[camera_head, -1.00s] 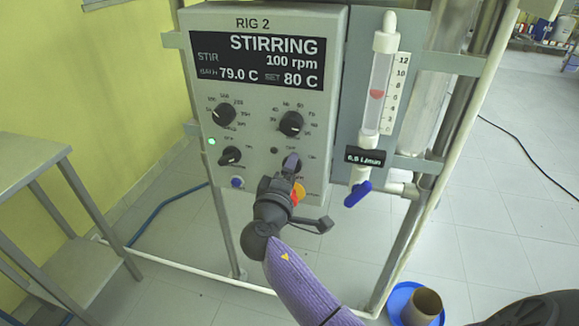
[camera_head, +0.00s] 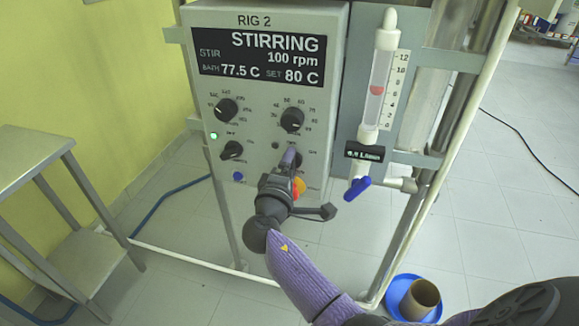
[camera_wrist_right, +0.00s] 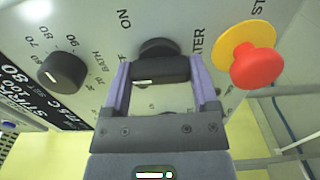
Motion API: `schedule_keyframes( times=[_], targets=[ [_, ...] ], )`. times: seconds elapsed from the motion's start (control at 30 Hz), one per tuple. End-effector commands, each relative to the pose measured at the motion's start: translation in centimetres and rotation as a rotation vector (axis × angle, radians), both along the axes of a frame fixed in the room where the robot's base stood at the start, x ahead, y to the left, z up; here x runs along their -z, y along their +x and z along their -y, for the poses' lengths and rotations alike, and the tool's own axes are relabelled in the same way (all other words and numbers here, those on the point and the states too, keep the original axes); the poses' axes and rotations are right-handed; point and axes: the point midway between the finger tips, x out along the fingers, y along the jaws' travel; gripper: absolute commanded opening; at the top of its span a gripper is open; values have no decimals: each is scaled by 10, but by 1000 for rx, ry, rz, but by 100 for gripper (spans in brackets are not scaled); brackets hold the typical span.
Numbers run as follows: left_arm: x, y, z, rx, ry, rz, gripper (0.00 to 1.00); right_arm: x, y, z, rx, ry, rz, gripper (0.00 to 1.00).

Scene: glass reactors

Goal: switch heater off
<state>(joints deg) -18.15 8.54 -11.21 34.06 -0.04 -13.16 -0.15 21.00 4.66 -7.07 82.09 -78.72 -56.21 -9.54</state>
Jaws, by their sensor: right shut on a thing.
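The control panel (camera_head: 215,110) labelled RIG 2 shows STIRRING, 100 rpm, bath 77.5 C and set 80 C. The heater knob (camera_wrist_right: 160,68) is black with a short white mark, at the panel's lower right. In the wrist view it sits between the two purple fingers of my right gripper (camera_wrist_right: 163,80), which is shut on it. ON and part of HEATER are readable around it. I cannot tell the knob's exact setting. In the head view my right gripper (camera_head: 288,165) hides most of this knob. My left gripper is not in view.
A red stop button (camera_wrist_right: 256,67) on a yellow base is close to the gripper; it also shows in the head view (camera_head: 299,187). A bath dial (camera_wrist_right: 62,71) is nearby. The flow meter (camera_head: 378,85) with its blue valve handle (camera_head: 357,187) stands at right. A metal table (camera_head: 30,150) is at left.

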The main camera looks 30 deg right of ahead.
Motion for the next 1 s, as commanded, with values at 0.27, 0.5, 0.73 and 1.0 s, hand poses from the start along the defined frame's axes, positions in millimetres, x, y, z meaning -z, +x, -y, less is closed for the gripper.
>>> schedule_keyframes(
  times=[0.27, 0.5, 0.73, 1.0],
  targets=[
    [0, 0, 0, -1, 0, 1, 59, 1, 0, 0, -1, 0, -3, 100],
    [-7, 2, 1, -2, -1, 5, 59, -1, -16, -20, -3, 2, -3, 100],
    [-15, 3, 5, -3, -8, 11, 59, 0, -53, -62, -2, 2, -3, 100],
    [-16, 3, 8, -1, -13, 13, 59, 1, -65, -76, -1, 0, -3, 100]
  ],
)
